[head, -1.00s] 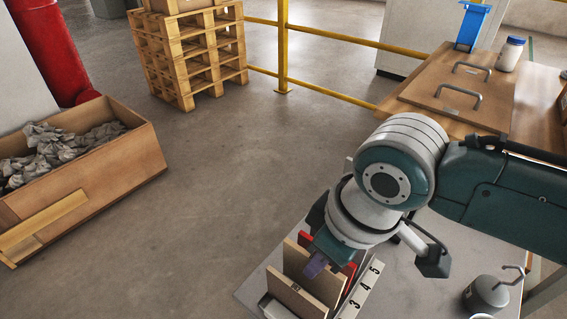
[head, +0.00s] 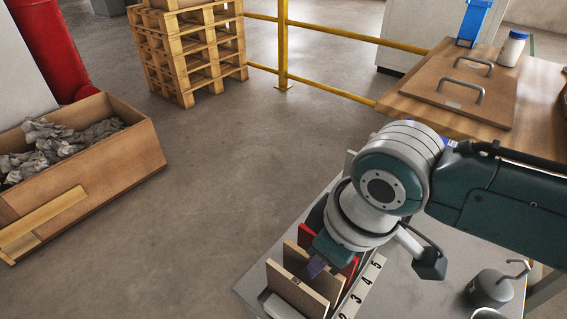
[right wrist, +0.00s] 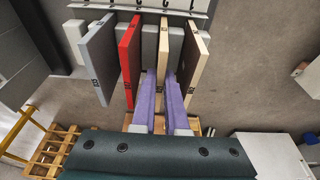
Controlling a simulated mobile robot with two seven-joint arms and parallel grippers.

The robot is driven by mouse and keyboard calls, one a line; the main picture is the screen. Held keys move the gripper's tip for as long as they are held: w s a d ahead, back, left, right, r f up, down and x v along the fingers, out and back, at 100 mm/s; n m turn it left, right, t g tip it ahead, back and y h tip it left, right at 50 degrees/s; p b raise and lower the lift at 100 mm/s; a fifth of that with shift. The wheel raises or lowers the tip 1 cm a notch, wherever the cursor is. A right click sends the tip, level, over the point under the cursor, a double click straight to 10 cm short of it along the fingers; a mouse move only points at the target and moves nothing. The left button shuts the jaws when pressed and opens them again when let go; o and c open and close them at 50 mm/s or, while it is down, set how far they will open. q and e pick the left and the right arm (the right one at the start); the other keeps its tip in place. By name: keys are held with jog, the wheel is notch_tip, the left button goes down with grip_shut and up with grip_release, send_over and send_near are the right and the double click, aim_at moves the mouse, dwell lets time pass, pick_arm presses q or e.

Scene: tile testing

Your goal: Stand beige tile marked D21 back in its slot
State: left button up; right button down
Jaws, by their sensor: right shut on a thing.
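My right gripper (head: 318,266) is shut on a beige tile (head: 294,260). In the right wrist view its purple fingers (right wrist: 158,100) lie on both faces of that tile (right wrist: 162,55). The held tile stands upright at the rack, between a red tile (right wrist: 129,58) and another beige tile (right wrist: 191,65). That other beige tile is nearest in the head view (head: 297,296), with a small dark mark. Marks on the tiles are too small to read. I cannot tell whether the held tile's lower edge is fully in its slot. My left gripper is not in view.
The rack's white number strip (head: 358,298) runs beside the slots. A grey tile (right wrist: 98,60) stands beyond the red one. A grey hooked weight (head: 490,288) stands at the right of the grey table. A wooden bench (head: 542,100) stands behind.

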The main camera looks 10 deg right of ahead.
jog(key=c, duration=0.9)
grip_release()
jog(key=shift+o, duration=0.2)
jog(key=p+v, duration=0.4)
jog(key=v, duration=0.5)
jog(key=shift+r+p, duration=0.25)
jog(key=shift+p, duration=0.15)
jog(key=s+a+r+m+y+p, duration=0.1)
jog(key=s+r+p, duration=0.2)
jog(key=r+p, duration=0.2)
jog(key=s+a+r+p, duration=0.2)
jog(key=r+p, duration=0.2)
jog(key=r, duration=0.2)
jog(key=s+d+r+m+t+h+p, duration=0.1)
jog(key=s+d+r+m+p, duration=0.1)
jog(key=s+d+r+p, duration=0.4)
jog(key=s+d+r+m+h+p, duration=0.2)
jog(key=s+d+r+m+p, duration=0.15)
jog(key=r+p, duration=0.4)
notch_tip(320, 180, up, 37)
jog(key=p, duration=3.4)
jog(key=shift+w+r+n, duration=0.25)
jog(key=shift+n, duration=0.2)
